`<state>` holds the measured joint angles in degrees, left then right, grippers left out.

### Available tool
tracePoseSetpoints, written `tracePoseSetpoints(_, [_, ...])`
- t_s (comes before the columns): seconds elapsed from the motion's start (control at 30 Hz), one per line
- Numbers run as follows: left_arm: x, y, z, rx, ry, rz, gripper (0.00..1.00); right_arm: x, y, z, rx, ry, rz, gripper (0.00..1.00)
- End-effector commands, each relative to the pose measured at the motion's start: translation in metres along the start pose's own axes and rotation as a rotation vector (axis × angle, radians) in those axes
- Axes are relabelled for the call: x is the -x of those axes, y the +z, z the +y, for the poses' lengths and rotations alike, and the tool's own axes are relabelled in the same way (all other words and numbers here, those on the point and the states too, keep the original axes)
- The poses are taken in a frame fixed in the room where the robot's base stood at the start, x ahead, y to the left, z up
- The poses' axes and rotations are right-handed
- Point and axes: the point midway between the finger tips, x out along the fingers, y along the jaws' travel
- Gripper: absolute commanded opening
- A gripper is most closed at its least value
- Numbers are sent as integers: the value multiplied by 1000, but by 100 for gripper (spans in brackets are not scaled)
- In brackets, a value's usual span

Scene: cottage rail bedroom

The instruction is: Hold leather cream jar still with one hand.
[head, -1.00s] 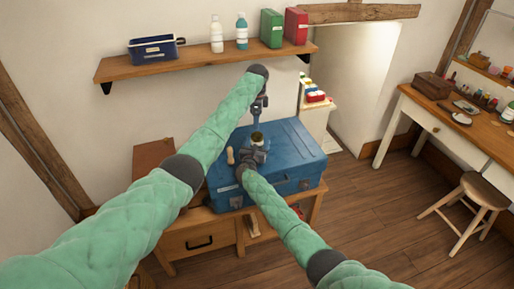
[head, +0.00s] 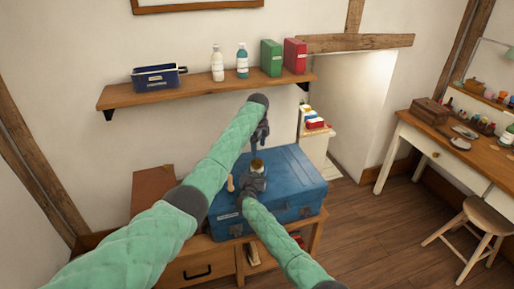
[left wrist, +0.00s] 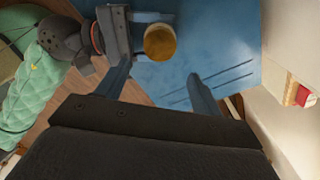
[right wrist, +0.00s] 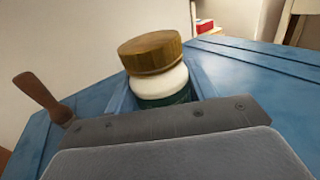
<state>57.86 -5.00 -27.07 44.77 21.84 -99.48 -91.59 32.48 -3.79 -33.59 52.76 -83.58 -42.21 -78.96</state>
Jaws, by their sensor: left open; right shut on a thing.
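The leather cream jar (right wrist: 158,82) has a wooden lid, a white neck and a dark green body. It stands upright on the blue trunk (head: 285,182), and its lid shows in the head view (head: 257,165). In the left wrist view the lid (left wrist: 160,42) shows from above. My left gripper (left wrist: 160,80) is open and empty above the trunk, its fingertips apart from the jar. It also shows in the head view (head: 259,140).
A wooden-handled tool (right wrist: 42,97) stands on the trunk beside the jar. A wall shelf (head: 210,92) above holds a blue bin (head: 158,77), bottles and boxes. A desk (head: 450,145) and stool (head: 485,212) stand at the right, with open floor between.

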Motion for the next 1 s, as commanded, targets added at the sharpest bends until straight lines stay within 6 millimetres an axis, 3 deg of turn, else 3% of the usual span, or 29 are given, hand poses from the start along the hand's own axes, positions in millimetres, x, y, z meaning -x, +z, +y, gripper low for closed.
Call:
tracePoseSetpoints(0.5, [2, 7, 1, -685, 13, -22, 67, 0, 0, 0, 0, 0, 0, 0])
tracePoseSetpoints(0.77, [0, 7, 1, -822, 15, -20, 67, 0, 0, 0, 0, 0, 0, 0])
tracePoseSetpoints(1.0, [-24, 7, 2, -829, 17, -18, 67, 0, 0, 0, 0, 0, 0, 0])
